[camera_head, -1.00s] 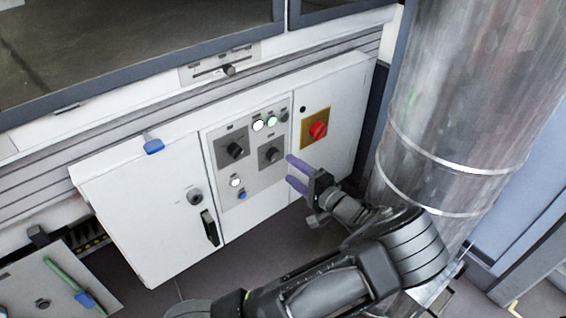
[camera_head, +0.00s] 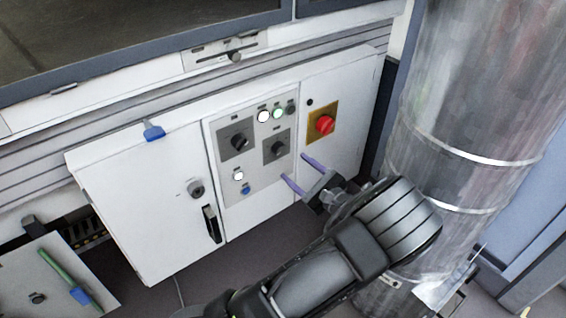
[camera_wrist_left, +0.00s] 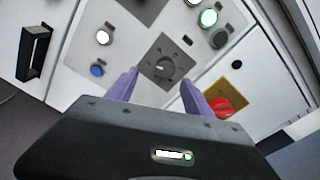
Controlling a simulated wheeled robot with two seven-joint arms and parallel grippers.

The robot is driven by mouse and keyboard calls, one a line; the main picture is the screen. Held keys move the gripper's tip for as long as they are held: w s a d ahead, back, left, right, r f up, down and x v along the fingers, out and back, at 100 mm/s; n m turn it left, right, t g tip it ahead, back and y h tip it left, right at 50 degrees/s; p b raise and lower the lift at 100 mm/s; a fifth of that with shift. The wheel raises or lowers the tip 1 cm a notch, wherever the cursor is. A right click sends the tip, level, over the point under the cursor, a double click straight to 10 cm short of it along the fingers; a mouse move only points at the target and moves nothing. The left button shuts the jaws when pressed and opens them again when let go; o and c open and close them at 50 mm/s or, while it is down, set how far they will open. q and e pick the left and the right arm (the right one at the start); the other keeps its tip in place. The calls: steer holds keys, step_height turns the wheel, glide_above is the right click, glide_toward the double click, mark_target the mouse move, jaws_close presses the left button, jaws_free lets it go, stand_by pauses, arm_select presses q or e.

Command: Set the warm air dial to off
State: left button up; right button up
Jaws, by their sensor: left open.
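The white cabinet's grey control panel has two black dials, a left dial (camera_head: 238,142) and a right dial (camera_head: 278,149). Their labels are too small to read, so I cannot tell by name which is the warm air dial. My left gripper (camera_head: 294,167) is open and empty, its purple fingers pointing at the panel just below and right of the right dial. In the left wrist view the right dial (camera_wrist_left: 163,68) shows ahead between the open fingertips (camera_wrist_left: 160,79), apart from them. My right gripper is not in view.
A red switch on a yellow plate (camera_head: 322,124) sits right of the dials. White and green lamps (camera_head: 278,112) are above, a blue button (camera_head: 245,189) below left. A black door handle (camera_head: 211,224) is on the left door. A large metal duct (camera_head: 470,120) stands at the right.

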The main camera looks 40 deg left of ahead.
mark_target(281, 152)
arm_select(q)
steer(key=m+t+b, duration=0.1)
steer(key=m+b, duration=0.1)
steer(key=m, duration=0.5)
steer(key=m+t+b, duration=0.1)
steer(key=m+b, duration=0.1)
steer(key=m, duration=0.5)
steer(key=shift+w+f, duration=0.1)
steer(key=shift+w, duration=0.05)
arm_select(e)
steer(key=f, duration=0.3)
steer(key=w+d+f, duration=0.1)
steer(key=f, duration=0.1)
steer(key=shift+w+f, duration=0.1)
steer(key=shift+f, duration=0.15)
arm_select(q)
steer(key=b+x, duration=0.2)
steer(key=x, duration=0.4)
steer(key=shift+w+a+f+b, duration=0.15)
steer(key=shift+a+f+b, duration=0.05)
steer(key=shift+a+b, duration=0.15)
steer(key=shift+w+a+r, duration=0.1)
steer(key=shift+w+a, duration=0.1)
steer(key=shift+a, duration=0.3)
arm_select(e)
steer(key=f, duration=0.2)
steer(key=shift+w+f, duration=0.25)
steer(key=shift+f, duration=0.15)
arm_select(q)
jaws_close()
